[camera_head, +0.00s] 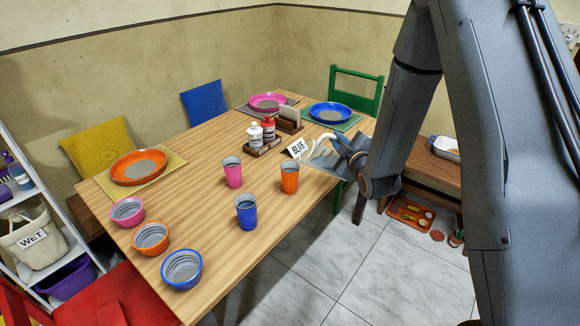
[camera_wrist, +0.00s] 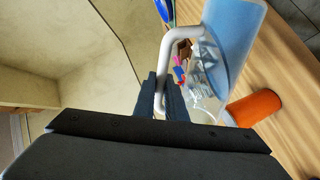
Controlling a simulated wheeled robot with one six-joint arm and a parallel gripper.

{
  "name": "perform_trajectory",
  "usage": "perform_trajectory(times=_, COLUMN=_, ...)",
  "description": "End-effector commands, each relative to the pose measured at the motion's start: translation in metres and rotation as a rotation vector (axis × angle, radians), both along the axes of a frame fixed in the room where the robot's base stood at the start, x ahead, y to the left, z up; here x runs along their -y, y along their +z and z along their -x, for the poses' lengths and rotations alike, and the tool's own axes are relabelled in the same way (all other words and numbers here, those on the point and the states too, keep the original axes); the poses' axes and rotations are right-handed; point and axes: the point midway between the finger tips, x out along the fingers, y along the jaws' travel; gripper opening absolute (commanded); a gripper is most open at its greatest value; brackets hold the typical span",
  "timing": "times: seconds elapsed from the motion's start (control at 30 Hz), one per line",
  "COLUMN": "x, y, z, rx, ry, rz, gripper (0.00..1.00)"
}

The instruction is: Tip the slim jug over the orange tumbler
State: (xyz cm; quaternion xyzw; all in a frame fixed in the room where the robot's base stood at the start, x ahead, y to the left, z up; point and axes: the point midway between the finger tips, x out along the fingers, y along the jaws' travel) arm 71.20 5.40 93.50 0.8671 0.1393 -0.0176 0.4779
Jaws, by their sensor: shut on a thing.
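The slim jug (camera_head: 322,158) is clear and pale bluish with a white handle. It is in the air near the table's right edge, looking tilted. My gripper (camera_head: 345,146) is shut on its handle; in the wrist view the fingers (camera_wrist: 162,97) close around the white handle (camera_wrist: 166,72) beside the jug body (camera_wrist: 236,32). The orange tumbler (camera_head: 290,181) stands upright on the table, left of and below the jug in the head view. The tumbler (camera_wrist: 256,107) also shows close to the jug in the wrist view. Whether the jug's mouth is over it I cannot tell.
A pink tumbler (camera_head: 232,175) and a blue tumbler (camera_head: 246,214) stand left of the orange one. A condiment caddy (camera_head: 262,148) and a "BLUE" sign (camera_head: 297,148) are behind. Several bowls line the table's near-left side. Plates sit on mats farther back.

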Motion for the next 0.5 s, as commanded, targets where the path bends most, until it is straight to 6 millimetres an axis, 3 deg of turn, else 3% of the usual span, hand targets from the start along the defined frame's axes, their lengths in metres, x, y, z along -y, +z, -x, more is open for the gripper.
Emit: perform_trajectory(times=0.5, x=-0.0039, y=0.0069, z=0.0001, rx=0.007, ry=0.001, rz=0.042, gripper=0.0)
